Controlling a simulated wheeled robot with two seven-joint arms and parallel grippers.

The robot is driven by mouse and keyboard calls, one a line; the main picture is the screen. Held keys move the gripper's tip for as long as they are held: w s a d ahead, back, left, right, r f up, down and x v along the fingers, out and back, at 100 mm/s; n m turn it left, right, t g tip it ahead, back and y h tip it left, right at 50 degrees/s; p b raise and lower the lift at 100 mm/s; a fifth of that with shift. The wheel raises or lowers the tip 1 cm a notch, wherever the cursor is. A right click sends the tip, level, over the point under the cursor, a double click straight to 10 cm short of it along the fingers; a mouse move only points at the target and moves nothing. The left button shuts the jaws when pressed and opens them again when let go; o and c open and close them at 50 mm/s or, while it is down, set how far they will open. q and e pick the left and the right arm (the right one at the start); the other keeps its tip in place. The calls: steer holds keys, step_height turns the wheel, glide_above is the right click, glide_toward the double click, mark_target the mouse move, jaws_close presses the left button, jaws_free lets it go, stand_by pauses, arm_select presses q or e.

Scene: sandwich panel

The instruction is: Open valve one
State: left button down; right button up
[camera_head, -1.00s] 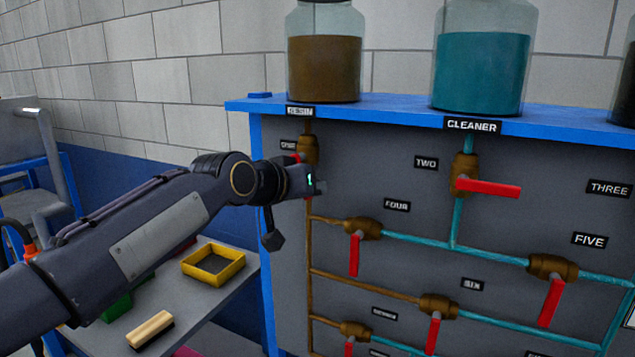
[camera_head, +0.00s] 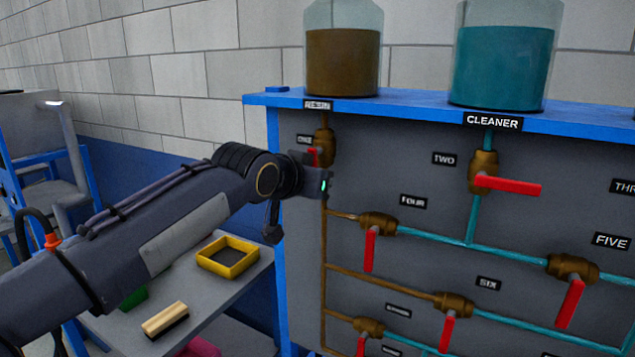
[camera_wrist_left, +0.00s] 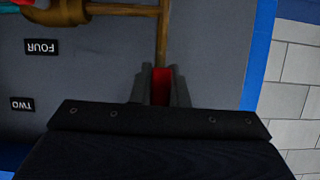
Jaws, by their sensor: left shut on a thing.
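There the handle looks roughly in line with the brown pipe (camera_wrist_left: 162,40). My right gripper is in neither view.
Valve two's red handle (camera_head: 508,185) points sideways to the right. Valve four's red handle (camera_head: 370,249) hangs below my gripper's right. A side table with a yellow tray (camera_head: 228,272) and a brush (camera_head: 166,320) stands under my left arm. The blue panel frame (camera_head: 278,230) is close behind the wrist.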

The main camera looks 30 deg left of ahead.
arm_select(q)
steer(key=c, duration=1.4)
jaws_free()
steer(key=b+v, duration=0.1)
steer(key=v, duration=0.6)
steer(key=shift+s+b, duration=0.3)
steer(key=shift+s, duration=0.05)
steer(key=shift+r, duration=0.15)
steer(key=s+d+f+g+h, duration=0.1)
steer(key=s+d+f+g, duration=0.1)
steer(key=s+f, duration=0.5)
steer(key=s+d+f+n+g+h, duration=0.1)
steer(key=s+d+f+g, duration=0.2)
steer(key=s+f, duration=0.5)
steer(key=s+d+f+n+g+h, duration=0.1)
steer(key=s+d+f+g, duration=0.2)
steer(key=f, duration=1.4)
steer(key=s, duration=0.4)
steer(key=shift+s+f, duration=0.2)
steer(key=shift+f, duration=0.15)
